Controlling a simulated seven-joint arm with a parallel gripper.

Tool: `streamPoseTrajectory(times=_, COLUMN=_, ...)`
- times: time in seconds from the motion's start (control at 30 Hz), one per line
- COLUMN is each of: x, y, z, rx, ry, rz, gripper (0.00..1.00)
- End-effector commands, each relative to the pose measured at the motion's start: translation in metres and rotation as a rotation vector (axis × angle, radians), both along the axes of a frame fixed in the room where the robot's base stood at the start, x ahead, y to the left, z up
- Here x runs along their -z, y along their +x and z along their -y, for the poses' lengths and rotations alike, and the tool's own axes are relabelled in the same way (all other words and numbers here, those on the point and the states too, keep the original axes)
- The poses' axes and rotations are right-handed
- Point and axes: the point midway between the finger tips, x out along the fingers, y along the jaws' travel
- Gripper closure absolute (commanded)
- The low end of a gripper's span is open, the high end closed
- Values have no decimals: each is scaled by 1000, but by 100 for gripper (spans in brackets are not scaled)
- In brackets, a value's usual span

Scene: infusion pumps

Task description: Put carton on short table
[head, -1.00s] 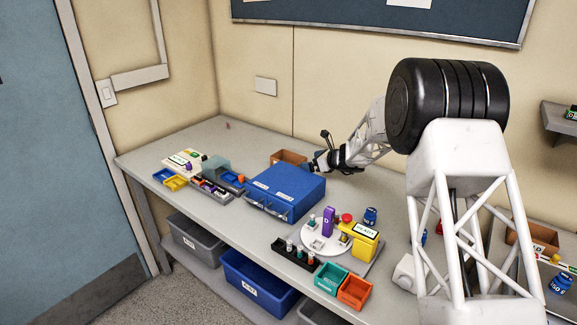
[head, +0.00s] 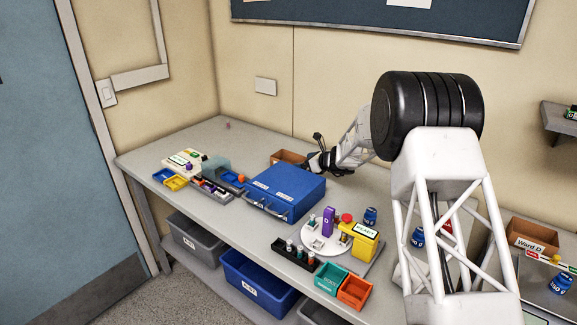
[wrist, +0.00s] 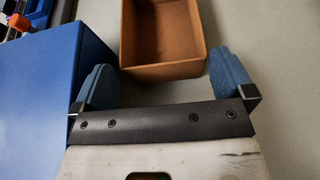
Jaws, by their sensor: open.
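An open-topped brown carton (head: 287,156) stands on the long grey table (head: 215,137), behind the blue case. In the wrist view the carton (wrist: 163,72) is just ahead of my gripper, its near end reaching between the two blue fingertips. My gripper (wrist: 163,80) is open, one finger on either side of that end, with a gap visible at the right; contact at the left is unclear. I cannot tell which surface is the short table; a second surface with a Ward D box (head: 530,236) shows at right.
The blue case (head: 287,188) stands close to my gripper's left in the wrist view. A yellow device (head: 361,243), a white round tray (head: 318,240), vials and small coloured bins crowd the front. The table's back left is mostly clear.

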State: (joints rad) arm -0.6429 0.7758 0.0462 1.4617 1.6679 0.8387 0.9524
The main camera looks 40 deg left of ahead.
Motion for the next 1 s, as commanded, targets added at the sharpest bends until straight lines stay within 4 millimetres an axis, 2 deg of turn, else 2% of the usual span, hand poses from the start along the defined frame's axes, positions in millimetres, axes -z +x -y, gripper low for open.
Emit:
streamPoseTrajectory(times=0.57, x=3, y=1, z=-7, rx=0, ry=0, rz=0, gripper=0)
streamPoseTrajectory(times=1.0, x=15, y=1, z=-41, rx=0, ry=-1, rz=-1, gripper=0)
